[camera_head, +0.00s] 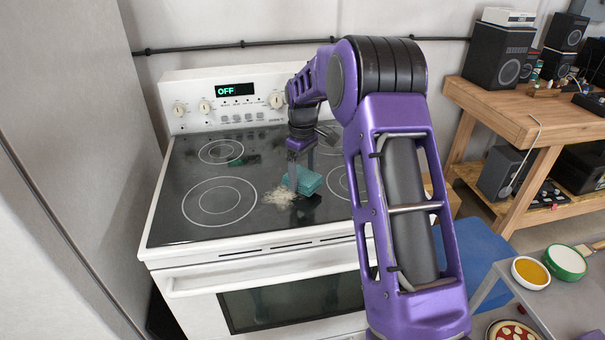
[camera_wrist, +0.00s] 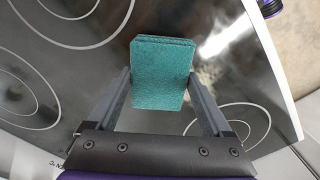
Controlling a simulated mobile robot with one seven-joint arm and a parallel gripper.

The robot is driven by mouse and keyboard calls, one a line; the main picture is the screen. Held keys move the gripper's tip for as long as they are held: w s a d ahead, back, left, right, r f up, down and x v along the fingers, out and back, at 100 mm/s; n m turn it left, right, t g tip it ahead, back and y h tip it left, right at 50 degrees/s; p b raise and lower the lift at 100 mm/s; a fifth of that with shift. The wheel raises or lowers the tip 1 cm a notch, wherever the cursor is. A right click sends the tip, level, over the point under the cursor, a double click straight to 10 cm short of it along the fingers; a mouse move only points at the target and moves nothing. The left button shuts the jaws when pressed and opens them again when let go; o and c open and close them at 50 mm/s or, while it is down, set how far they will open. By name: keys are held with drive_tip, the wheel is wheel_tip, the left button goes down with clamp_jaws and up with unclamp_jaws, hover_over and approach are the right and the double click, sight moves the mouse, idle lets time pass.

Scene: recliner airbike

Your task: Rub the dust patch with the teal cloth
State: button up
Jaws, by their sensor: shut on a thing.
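The teal cloth (camera_head: 308,181) is a folded, thick block at the middle of the black glass cooktop. My gripper (camera_head: 298,174) points down over the cooktop and is shut on the cloth. In the wrist view the cloth (camera_wrist: 162,75) sits between the two grey fingers. The dust patch (camera_head: 279,197) is a pale, fuzzy smear on the glass, just left of the cloth and slightly nearer the front. A pale streaky area beyond the cloth shows in the wrist view; I cannot tell if it is dust or glare. Whether the cloth touches the glass is unclear.
The white stove (camera_head: 252,254) has burner rings around the cloth and a control panel (camera_head: 226,101) reading OFF at the back. A wall panel stands close on the left. A wooden bench (camera_head: 520,118) and a grey table with bowls are on the right.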

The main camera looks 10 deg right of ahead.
drive_tip(key=shift+f, duration=0.1)
drive_tip(key=shift+f, duration=0.55)
drive_tip(key=shift+f, duration=0.35)
idle(1.2)
drive_tip(key=shift+s, duration=0.1)
